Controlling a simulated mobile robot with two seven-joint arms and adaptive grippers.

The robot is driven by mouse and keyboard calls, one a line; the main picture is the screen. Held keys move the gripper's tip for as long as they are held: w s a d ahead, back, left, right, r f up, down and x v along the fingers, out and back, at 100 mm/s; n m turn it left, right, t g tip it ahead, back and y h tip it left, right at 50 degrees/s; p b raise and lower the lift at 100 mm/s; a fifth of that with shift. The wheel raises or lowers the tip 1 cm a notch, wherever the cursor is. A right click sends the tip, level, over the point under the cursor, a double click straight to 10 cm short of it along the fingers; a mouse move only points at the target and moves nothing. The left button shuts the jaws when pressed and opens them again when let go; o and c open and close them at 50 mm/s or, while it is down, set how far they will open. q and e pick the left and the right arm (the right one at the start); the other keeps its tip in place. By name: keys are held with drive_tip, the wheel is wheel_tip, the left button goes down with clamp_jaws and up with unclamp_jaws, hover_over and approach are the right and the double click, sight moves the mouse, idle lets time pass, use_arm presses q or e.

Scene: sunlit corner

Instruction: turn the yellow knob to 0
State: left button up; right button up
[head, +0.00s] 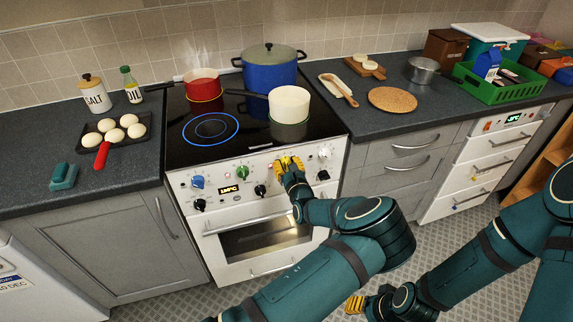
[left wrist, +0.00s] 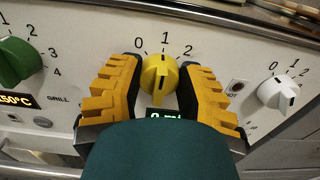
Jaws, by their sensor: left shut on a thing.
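The yellow knob (left wrist: 158,78) is on the white stove panel (left wrist: 75,75), under a scale marked 0, 1, 2. A small mark at its top edge points close to the 1. My left gripper (left wrist: 159,88) has its yellow fingers on both sides of the knob, shut on it. In the head view my left gripper (head: 288,164) covers most of the knob. My right gripper (head: 357,303) hangs low over the floor; its jaw opening cannot be made out.
The green knob (left wrist: 17,60) and white knob (left wrist: 277,93) flank the yellow one. On the hob are a red pot (head: 203,87), a blue pot (head: 270,75) and a cream pan (head: 289,103). The oven door handle (head: 243,226) lies below.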

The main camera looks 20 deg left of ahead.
use_arm(q)
drive_tip(key=shift+a+r+n+p, duration=0.1)
drive_tip(key=shift+r+n+p, duration=0.05)
drive_tip(key=shift+n+p, duration=1.15)
drive_tip(key=shift+n, duration=0.4)
drive_tip(key=shift+n+p, duration=0.3)
drive_tip(key=shift+n, duration=2)
drive_tip(key=o, duration=1.2)
drive_tip(key=shift+a, duration=0.1)
